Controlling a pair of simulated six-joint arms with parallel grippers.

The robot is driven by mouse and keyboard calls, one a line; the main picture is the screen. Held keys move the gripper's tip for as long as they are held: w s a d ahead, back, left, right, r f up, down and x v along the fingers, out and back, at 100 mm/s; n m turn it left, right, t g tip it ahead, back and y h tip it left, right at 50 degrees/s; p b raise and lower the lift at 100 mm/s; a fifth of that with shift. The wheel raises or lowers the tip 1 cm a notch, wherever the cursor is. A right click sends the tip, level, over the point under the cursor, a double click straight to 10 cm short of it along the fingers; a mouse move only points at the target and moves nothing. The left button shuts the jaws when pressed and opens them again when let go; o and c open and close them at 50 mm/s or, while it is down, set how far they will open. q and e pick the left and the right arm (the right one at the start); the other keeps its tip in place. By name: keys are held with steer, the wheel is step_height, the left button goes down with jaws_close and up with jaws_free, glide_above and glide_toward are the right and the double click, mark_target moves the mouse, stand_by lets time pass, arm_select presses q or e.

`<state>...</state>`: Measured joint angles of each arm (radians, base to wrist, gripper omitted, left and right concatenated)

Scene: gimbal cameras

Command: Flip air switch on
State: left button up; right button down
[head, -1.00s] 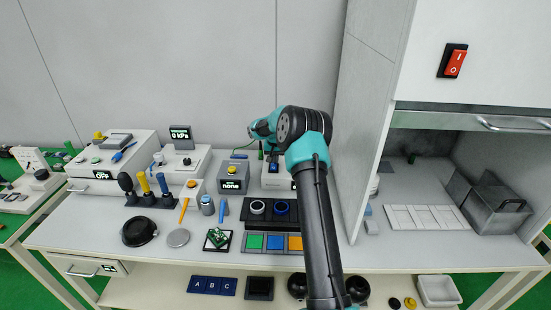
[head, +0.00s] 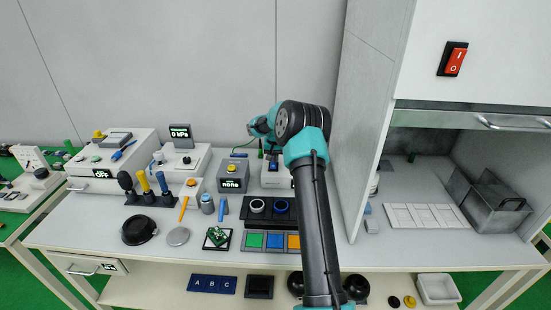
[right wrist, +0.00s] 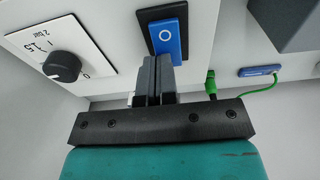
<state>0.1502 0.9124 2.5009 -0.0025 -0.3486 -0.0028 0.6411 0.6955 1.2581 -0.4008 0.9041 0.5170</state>
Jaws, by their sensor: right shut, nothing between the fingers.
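The air switch is a blue rocker (right wrist: 172,45) in a dark frame in the right wrist view, on a white panel. A round mark shows near its upper end. In the head view a small blue patch of it (head: 273,167) shows on a white box, partly behind my arm. My right gripper (right wrist: 157,64) has its dark fingers shut together and empty. The fingertips are at the lower end of the rocker; I cannot tell whether they touch. In the head view the right gripper (head: 272,151) is small and partly hidden by its wrist. My left gripper is out of view.
A black dial (right wrist: 63,67) with a bar scale sits left of the switch. A green hose (right wrist: 258,90) runs at the right. A display (head: 181,132) reads 0 kPa. The grey box (head: 233,178) stands left of the switch box. A tall cabinet wall (head: 365,130) rises right of my arm.

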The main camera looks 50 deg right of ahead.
mark_target(272, 164)
stand_by(0.3)
step_height(272, 164, up, 14)
steer(key=s+a, duration=0.1)
steer(key=a, duration=0.1)
steer(key=shift+s, duration=0.15)
steer(key=shift+f, duration=0.1)
stand_by(0.3)
steer(key=shift+w+d+f, duration=0.1)
steer(key=shift+w+d, duration=0.05)
steer(key=shift+w, duration=0.85)
steer(key=shift+f, duration=0.15)
steer(key=f, duration=0.4)
steer(key=w+d+f, duration=0.1)
steer(key=f, duration=0.4)
steer(key=d+f, duration=0.1)
steer(key=f, duration=0.3)
steer(key=shift+w+f, duration=0.15)
steer(key=shift+f, duration=0.15)
